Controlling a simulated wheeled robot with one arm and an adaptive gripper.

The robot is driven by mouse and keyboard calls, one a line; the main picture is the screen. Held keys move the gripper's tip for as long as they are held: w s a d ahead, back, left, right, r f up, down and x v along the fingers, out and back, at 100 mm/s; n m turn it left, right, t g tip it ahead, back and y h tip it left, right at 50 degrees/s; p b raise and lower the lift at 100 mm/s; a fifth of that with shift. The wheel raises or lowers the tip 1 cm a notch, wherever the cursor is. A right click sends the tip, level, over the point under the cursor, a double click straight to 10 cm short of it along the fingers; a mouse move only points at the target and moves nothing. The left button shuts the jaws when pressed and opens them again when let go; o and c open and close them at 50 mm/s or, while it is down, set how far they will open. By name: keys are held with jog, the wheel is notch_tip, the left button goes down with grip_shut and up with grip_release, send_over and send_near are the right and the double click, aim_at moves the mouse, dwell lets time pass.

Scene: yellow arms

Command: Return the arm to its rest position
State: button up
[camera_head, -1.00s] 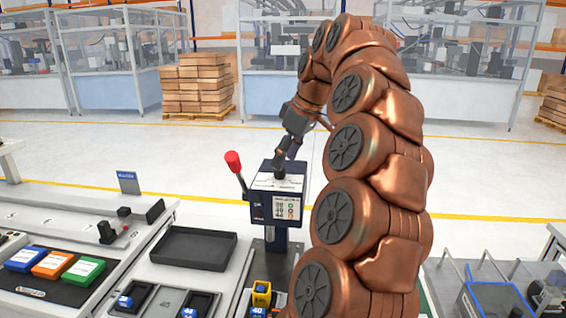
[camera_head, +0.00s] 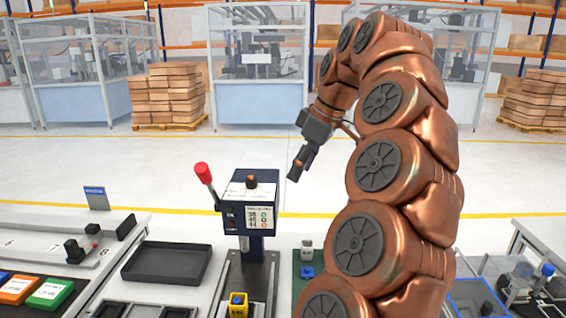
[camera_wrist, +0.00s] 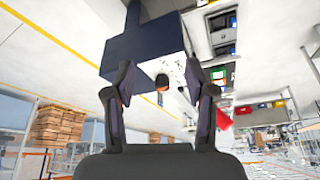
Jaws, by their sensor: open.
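My copper-coloured arm rises at the right of the head view and bends over at the top. My gripper (camera_head: 296,172) hangs from it, pointing down and left, above and to the right of a dark blue machine (camera_head: 237,216) with a red-knobbed lever (camera_head: 202,173). In the wrist view the two fingers of my gripper (camera_wrist: 160,100) stand apart with nothing held between them. Beyond them the machine's top shows, with a dark, orange-edged knob (camera_wrist: 162,82). The gripper is clear of the machine.
A black tray (camera_head: 135,263) lies on the bench left of the machine. A yellow block (camera_head: 238,303) sits in front of it, and a blue piece (camera_head: 307,271) lies on a green mat. A blue-edged bin (camera_head: 472,298) stands at the right. Open floor lies behind the bench.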

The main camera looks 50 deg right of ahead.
jog(key=shift+s+d, duration=0.2)
jog(key=shift+s, duration=0.65)
jog(key=w+a+f+n+g, duration=0.1)
jog(key=w+a+f, duration=0.25)
jog(key=a, duration=0.85)
jog(key=w+a+f+g, duration=0.2)
jog(key=a+f, duration=0.2)
jog(key=a, duration=0.8)
jog(key=s+a+f+m+g, duration=0.1)
jog(key=s+a+f, duration=0.4)
jog(key=s+f, duration=0.2)
jog(key=s+a+f+m+g+h, duration=0.1)
jog(key=s+a+f+m+g, duration=0.1)
jog(key=s+a+f, duration=0.4)
notch_tip(320, 180, down, 5)
jog(key=shift+s+a+r+p, duration=0.15)
jog(key=shift+s+a+p, duration=0.15)
jog(key=shift+s, duration=0.8)
